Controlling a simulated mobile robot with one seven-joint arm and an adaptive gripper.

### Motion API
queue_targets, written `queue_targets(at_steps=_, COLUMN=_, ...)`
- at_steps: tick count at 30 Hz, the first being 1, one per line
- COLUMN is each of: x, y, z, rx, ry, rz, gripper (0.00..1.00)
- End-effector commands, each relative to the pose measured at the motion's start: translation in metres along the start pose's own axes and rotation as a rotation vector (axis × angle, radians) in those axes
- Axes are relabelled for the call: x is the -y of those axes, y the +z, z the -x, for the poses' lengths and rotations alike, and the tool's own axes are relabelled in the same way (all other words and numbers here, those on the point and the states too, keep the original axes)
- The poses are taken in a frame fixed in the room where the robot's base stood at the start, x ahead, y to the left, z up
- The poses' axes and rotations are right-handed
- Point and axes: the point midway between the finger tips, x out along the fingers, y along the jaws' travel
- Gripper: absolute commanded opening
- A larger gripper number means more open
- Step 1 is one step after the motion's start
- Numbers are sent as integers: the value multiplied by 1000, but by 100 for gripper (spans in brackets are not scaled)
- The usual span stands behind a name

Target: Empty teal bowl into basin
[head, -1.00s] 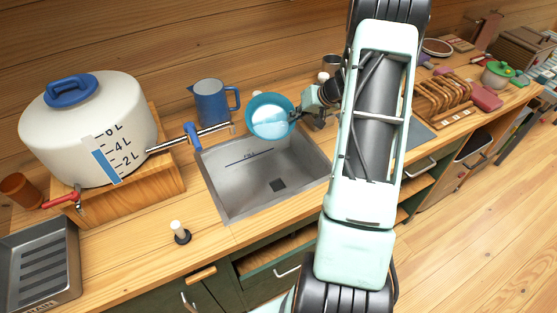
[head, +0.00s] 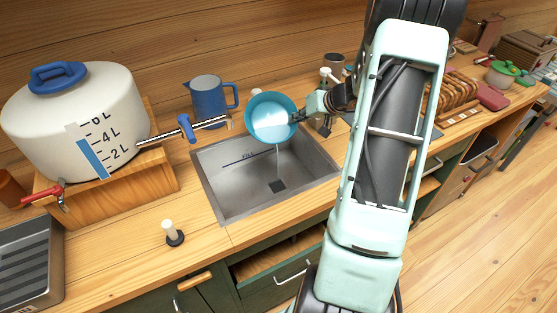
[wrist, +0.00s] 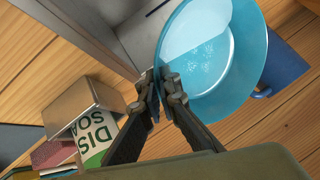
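The teal bowl (head: 272,118) is held above the far part of the metal basin (head: 235,185), tilted, with light blue liquid inside. A thin stream falls from its lower rim into the basin. My gripper (head: 298,117) is at the bowl's right side. In the wrist view my gripper (wrist: 163,88) is shut on the rim of the teal bowl (wrist: 225,60), and liquid still covers part of the bowl's inside. The basin's wall (wrist: 85,35) shows at the upper left there.
A blue pitcher (head: 208,100) stands behind the basin. A white water tank (head: 70,125) with a spout and blue tap (head: 186,127) is at the left. A soap container (wrist: 97,130) is close to my gripper. A white-topped stopper (head: 172,233) stands on the front counter.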

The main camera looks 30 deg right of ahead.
Motion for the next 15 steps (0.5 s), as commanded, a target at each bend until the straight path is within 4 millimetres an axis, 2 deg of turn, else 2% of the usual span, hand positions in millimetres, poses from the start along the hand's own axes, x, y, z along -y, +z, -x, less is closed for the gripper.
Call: queue_targets(at_steps=15, x=2, y=2, z=4, rx=-55, ry=-9, rz=20, gripper=0)
